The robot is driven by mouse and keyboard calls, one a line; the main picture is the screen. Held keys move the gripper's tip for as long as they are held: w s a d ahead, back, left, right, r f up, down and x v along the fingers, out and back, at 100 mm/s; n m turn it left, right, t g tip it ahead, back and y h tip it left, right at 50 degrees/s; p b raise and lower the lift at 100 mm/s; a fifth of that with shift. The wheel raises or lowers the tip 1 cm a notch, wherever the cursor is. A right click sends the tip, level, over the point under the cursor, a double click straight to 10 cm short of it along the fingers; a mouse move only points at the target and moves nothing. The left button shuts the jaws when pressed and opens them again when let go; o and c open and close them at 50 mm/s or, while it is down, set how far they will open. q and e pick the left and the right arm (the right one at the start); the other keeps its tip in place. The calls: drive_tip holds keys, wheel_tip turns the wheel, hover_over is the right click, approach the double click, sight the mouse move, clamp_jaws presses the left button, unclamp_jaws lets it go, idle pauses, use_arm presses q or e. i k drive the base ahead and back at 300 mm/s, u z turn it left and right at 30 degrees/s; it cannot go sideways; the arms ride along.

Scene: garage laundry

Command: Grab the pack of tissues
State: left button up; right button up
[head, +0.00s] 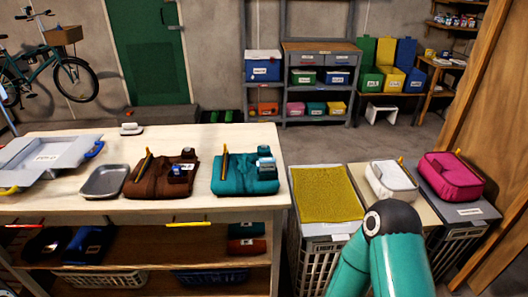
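No thing is clearly readable as the pack of tissues. Small dark-and-blue packets (181,172) lie on the brown folded cloth (147,187) on the table. More small packets (266,169) lie on the teal folded cloth (232,187) to its right; their labels are too small to read. A small white-topped item (131,129) sits at the table's back edge. A teal link of my arm rises at the bottom right, in front of the hampers. Neither gripper shows.
Floor behind the table is open.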

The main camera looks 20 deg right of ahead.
sight(267, 166)
drive_tip(key=i, duration=0.85)
drive_tip(key=u, duration=0.05)
